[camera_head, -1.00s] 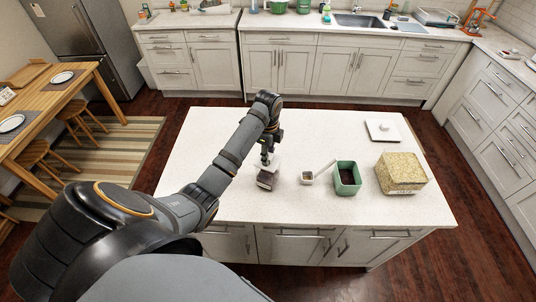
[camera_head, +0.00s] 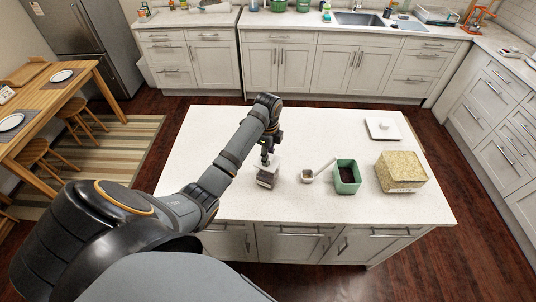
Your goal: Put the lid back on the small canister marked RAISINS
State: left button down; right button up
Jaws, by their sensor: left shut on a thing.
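A small clear canister (camera_head: 266,180) with dark contents stands near the middle of the island, left of the other containers. Any label on it is too small to read. My left gripper (camera_head: 267,160) comes down from above and is shut on a small pale lid (camera_head: 268,169). The lid is right at the canister's top; I cannot tell whether it is fully seated. My right gripper is not in view.
On the white island (camera_head: 215,150), a scoop (camera_head: 308,176) lies to the right. Beyond it stand an open green canister (camera_head: 347,178) with dark contents and a larger tan-filled canister (camera_head: 400,172). A white square lid (camera_head: 383,130) lies behind them.

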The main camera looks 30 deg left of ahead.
pick_arm(q)
jog(key=c, duration=0.9)
grip_release()
jog(key=o, duration=0.6)
jog(key=shift+c, duration=0.2)
